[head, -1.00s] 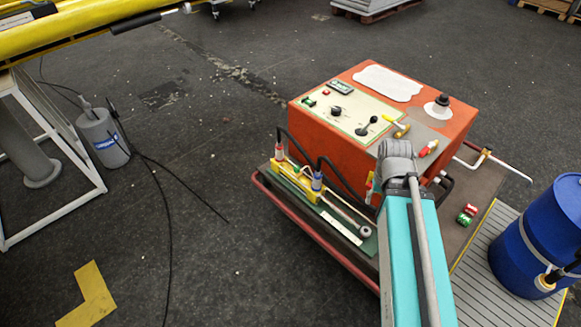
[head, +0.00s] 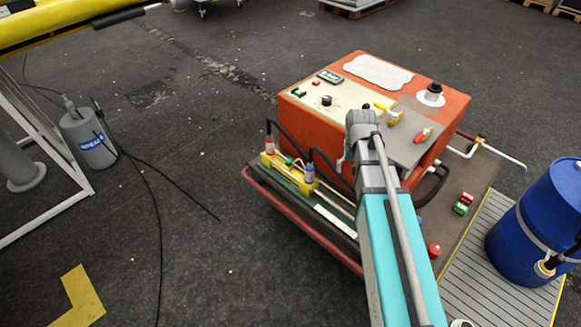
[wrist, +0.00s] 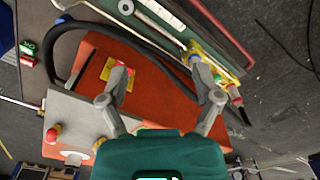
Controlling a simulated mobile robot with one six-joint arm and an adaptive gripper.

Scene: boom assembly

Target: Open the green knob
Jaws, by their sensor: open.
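My gripper (wrist: 162,72) is open and empty in the wrist view, its two grey fingers apart over the orange side of the machine box (wrist: 152,95). In the head view my own arm hides the gripper. Green parts show in several places. A small green switch (head: 298,92) is on the cream panel, and a green cylinder (head: 460,208) lies on the cart. The green cylinder also shows in the wrist view (wrist: 26,61). I cannot tell which is the green knob. A yellow manifold block (wrist: 203,58) lies beyond the right finger, with small coloured fittings.
The orange box (head: 315,128) stands on a cart with a red rail (head: 290,215). Black hoses (head: 330,165) arch beside the box. A yellow handle (head: 390,113) and a red knob (head: 424,134) are on top.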

